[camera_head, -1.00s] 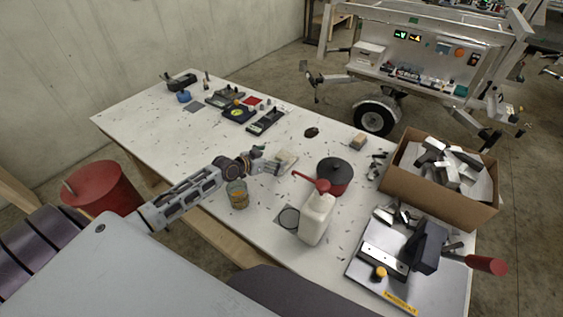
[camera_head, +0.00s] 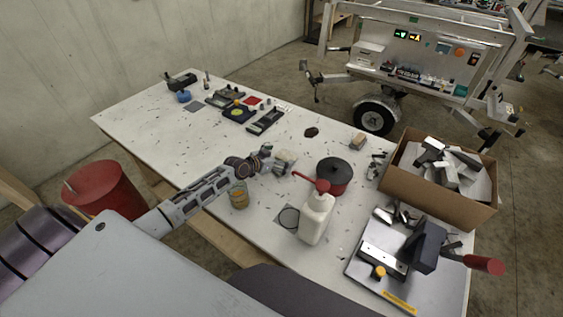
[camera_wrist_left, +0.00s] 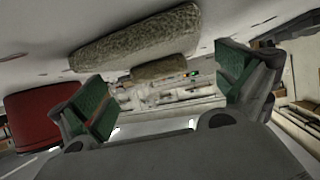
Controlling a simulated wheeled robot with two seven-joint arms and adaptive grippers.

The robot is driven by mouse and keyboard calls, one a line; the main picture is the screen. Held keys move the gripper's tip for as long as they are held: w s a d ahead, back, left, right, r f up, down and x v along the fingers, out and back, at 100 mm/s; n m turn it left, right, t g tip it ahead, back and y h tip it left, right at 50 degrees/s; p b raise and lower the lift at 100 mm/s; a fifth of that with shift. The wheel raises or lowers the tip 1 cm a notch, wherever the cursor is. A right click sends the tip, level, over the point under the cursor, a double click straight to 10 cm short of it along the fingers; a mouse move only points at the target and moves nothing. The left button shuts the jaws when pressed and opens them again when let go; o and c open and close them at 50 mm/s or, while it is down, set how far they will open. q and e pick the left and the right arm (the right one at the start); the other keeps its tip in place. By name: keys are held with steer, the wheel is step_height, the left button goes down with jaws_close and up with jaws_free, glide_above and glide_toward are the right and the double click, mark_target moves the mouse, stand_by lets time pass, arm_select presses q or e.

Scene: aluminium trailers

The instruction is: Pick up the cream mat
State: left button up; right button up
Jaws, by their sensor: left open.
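The cream mat (camera_head: 286,158) lies on the white table, just right of my left gripper (camera_head: 267,157) in the head view. In the left wrist view, which looks upside down, a thick, rough, greyish mat (camera_wrist_left: 135,38) lies against the table surface. It sits beyond and between the two green-padded fingers of my left gripper (camera_wrist_left: 165,95). These fingers are spread apart with nothing between them. I cannot tell whether a finger touches the mat. My right gripper is not in view.
A dark pot with red sides (camera_head: 335,175) stands close right of the mat. A small block (camera_head: 358,141) and a cardboard box (camera_head: 440,200) are farther right.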

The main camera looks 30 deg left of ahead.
mark_target(280, 158)
arm_select(q)
steer(key=shift+c, duration=0.3)
steer(key=c, duration=0.9)
steer(key=shift+r, duration=0.15)
steer(key=shift+r, duration=4.85)
